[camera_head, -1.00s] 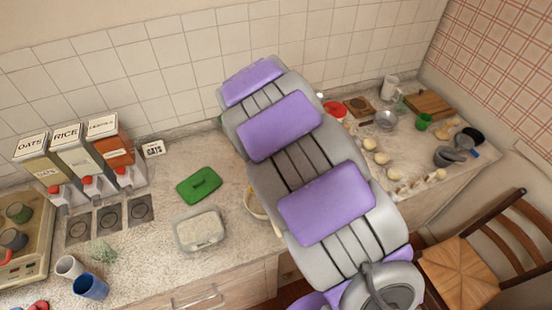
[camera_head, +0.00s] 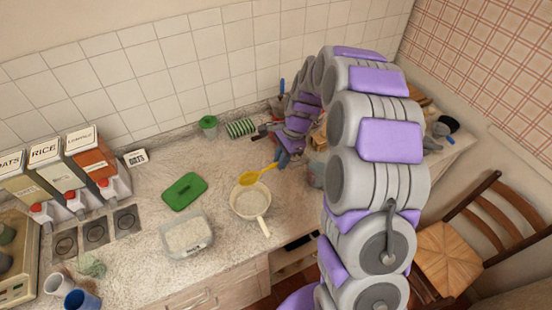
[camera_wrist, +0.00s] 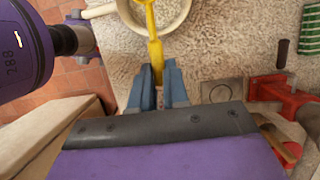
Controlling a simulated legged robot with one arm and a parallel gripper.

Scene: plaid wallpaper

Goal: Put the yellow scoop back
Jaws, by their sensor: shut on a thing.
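The yellow scoop (camera_head: 250,178) is held by its handle. Its bowl end is over the far rim of a cream pan (camera_head: 238,206) with a pale handle; I cannot tell whether they touch. My gripper (camera_head: 281,162), with blue fingers, is shut on the scoop handle to the right of the pan. In the wrist view the scoop (camera_wrist: 153,45) runs up from between the fingers (camera_wrist: 159,82) across the pan rim (camera_wrist: 186,12); its far end is cut off. A clear tub (camera_head: 187,252) of pale grains stands left of the pan, with a green lid (camera_head: 184,191) behind it.
A green pot (camera_head: 208,124) and a green striped rack (camera_head: 240,128) are near the wall. A glass jar (camera_head: 316,172) is close right of my gripper. A red tool (camera_wrist: 296,103) shows in the wrist view.

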